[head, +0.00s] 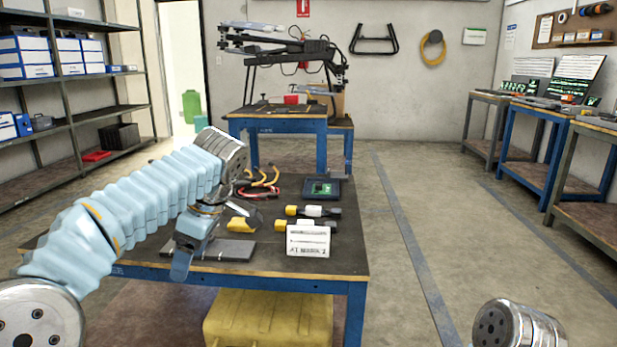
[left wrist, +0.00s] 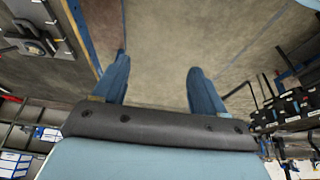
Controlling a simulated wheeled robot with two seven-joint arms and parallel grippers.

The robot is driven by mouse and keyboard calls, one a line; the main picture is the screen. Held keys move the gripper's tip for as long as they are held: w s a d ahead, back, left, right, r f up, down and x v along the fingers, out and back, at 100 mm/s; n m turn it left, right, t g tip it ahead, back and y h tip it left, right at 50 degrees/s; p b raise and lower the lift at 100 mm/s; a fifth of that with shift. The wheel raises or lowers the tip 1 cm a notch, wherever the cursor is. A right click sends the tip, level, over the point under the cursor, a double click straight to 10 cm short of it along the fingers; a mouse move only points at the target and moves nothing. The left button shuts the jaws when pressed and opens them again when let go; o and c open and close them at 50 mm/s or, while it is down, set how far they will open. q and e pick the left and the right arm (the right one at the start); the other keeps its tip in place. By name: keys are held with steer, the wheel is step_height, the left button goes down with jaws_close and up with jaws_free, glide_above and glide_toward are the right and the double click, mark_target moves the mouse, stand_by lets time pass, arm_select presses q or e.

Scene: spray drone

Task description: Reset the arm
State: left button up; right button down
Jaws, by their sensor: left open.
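My left arm (head: 160,205), in a pale blue ribbed sleeve, reaches in from the left over the near worktable. Its left gripper (head: 184,268) hangs from the wrist, pointing down, above the table's left part by a flat dark grey pad (head: 222,249). In the left wrist view the left gripper (left wrist: 158,66) shows two blue fingers well apart, with nothing between them, only floor behind. Of my right arm only a metal joint (head: 515,325) shows at the bottom right; the right gripper is out of view.
The near table (head: 340,255) holds a white label card (head: 308,239), yellow-and-black tools (head: 313,211), cables (head: 262,182) and a tablet (head: 322,189). A yellow case (head: 265,318) lies below. A drone (head: 300,50) stands on the far table. Floor to the right is clear.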

arm_select(q)
steer(key=d+f+m+h, duration=0.2)
steer(key=d+f+m, duration=0.1)
steer(key=f, duration=0.7)
steer(key=d+f+m+h, duration=0.1)
steer(key=d+f+m, duration=0.25)
steer(key=f, duration=0.65)
steer(key=d+f+m+h, duration=0.2)
steer(key=f+m, duration=0.2)
steer(key=f, duration=0.6)
steer(key=s+d+f+m+g+h, duration=0.1)
steer(key=s+d+f+m+h, duration=0.1)
steer(key=s+f, duration=0.5)
steer(key=s+d+f+m+h, duration=0.15)
steer(key=s+f, duration=0.25)
steer(key=f, duration=0.6)
steer(key=s+a+f+m+t, duration=0.1)
steer(key=s+f, duration=0.3)
steer(key=s, duration=0.6)
steer(key=shift+s+f, duration=0.4)
